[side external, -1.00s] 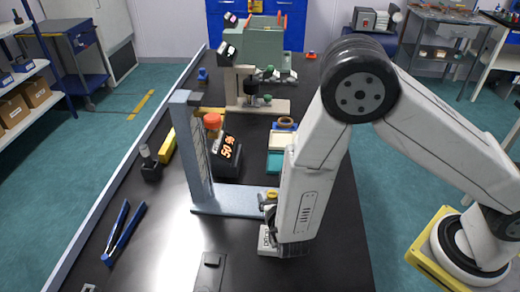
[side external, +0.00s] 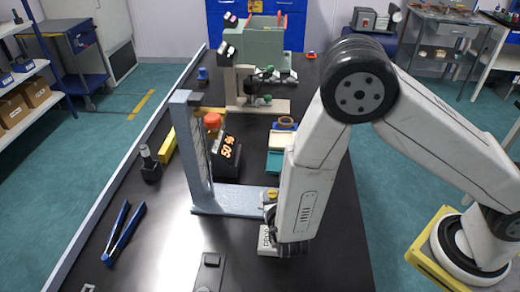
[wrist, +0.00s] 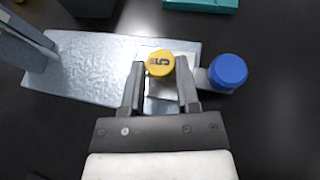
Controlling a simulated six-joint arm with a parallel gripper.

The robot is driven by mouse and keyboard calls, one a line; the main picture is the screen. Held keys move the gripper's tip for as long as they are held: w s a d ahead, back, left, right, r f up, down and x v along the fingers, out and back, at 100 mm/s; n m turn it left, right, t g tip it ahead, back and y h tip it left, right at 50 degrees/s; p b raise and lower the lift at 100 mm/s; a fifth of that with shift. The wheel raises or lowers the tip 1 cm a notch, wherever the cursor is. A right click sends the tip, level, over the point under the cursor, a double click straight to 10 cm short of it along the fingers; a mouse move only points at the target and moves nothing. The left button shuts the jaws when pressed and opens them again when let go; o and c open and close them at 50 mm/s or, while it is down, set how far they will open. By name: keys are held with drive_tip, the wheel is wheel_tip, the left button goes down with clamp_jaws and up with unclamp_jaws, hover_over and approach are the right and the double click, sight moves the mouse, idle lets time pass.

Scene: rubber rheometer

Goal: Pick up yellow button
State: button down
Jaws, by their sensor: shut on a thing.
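The yellow button (wrist: 160,63) is round with a dark marking on its top. In the wrist view it sits between the tips of my gripper (wrist: 160,80), over a small light block on the metal base plate (wrist: 95,60). My gripper is shut on it. In the side view the yellow button (side external: 271,193) shows at the right end of the base plate (side external: 235,201), just left of my arm. My fingers are mostly hidden there by the arm. I cannot tell whether the button is lifted clear of the plate.
A blue round cap (wrist: 228,71) sits close to the right of my gripper. A grey upright frame (side external: 197,150) rises from the plate's left end. A black display box (side external: 227,155) stands behind the plate. Blue-handled pliers (side external: 122,235) lie at the left. The front table is mostly clear.

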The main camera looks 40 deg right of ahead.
drive_tip(key=shift+r, duration=0.1)
wheel_tip(320, 180, up, 10)
idle(0.9)
idle(0.5)
drive_tip(key=s+d+m+g+h, duration=0.2)
drive_tip(key=d+m+g+h, duration=0.4)
drive_tip(key=d+m+g, duration=0.3)
drive_tip(key=shift+s+d+m+h, duration=0.3)
drive_tip(key=shift+d+m, duration=0.1)
drive_tip(key=shift+d, duration=0.75)
drive_tip(key=shift+r, duration=0.1)
